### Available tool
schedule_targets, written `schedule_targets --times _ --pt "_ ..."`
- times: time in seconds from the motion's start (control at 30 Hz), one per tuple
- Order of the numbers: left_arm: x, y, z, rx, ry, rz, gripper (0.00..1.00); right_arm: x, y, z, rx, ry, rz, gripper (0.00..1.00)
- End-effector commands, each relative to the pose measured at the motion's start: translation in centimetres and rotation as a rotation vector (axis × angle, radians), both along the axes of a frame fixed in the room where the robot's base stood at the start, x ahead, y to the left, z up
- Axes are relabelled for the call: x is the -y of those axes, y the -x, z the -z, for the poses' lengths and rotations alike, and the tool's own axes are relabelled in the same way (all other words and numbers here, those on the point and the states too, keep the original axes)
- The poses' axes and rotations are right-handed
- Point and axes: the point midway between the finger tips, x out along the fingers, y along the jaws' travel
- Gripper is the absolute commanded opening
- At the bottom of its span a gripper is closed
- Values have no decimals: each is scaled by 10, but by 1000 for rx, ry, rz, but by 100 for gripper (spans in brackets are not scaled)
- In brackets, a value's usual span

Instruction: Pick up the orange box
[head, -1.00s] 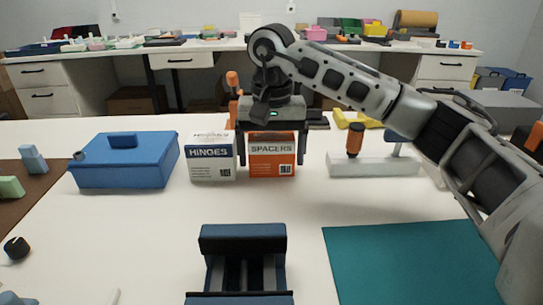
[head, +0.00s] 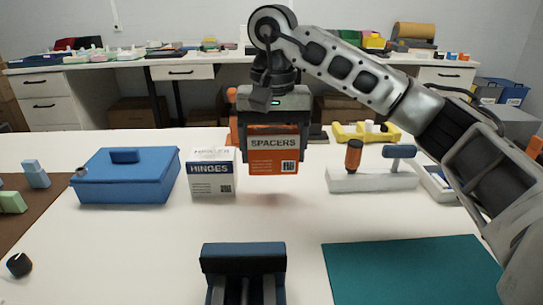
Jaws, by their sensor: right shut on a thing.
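The orange box (head: 272,160), labelled "SPACERS", hangs above the white table, with a faint shadow under it. My right gripper (head: 273,150) comes down over it from above, with one finger at each side, and is shut on it. A white and blue box labelled "HINGES" (head: 213,182) stands on the table just left of it. The orange box's back is hidden. My left gripper is not in view.
A blue toolbox (head: 124,180) stands at the left. A white holder with tools (head: 372,180) is at the right. A dark blue vise (head: 243,262) and a teal mat (head: 410,275) are in front. Bare table (head: 285,220) lies below the orange box.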

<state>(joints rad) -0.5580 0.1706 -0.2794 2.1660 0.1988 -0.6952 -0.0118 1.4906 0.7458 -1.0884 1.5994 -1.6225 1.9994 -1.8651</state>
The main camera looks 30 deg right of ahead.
Motion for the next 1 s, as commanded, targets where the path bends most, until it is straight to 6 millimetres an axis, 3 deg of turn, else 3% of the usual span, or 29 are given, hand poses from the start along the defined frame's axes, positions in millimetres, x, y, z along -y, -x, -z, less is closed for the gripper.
schedule_targets --times 0.03,0.13,0.3,0.5,0.7,1.0 --pt "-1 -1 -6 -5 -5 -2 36 -2 8 -17 7 1 -1 51" --pt "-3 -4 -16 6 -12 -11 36 -8 25 -40 8 3 -1 51" --pt "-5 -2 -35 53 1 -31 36 -21 62 -53 4 2 -3 51" --pt "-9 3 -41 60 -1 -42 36 -32 93 -66 2 2 -1 51" --pt "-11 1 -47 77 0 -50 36 -38 108 -73 1 0 1 51" --pt "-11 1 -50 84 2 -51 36 -39 111 -74 0 0 2 51"
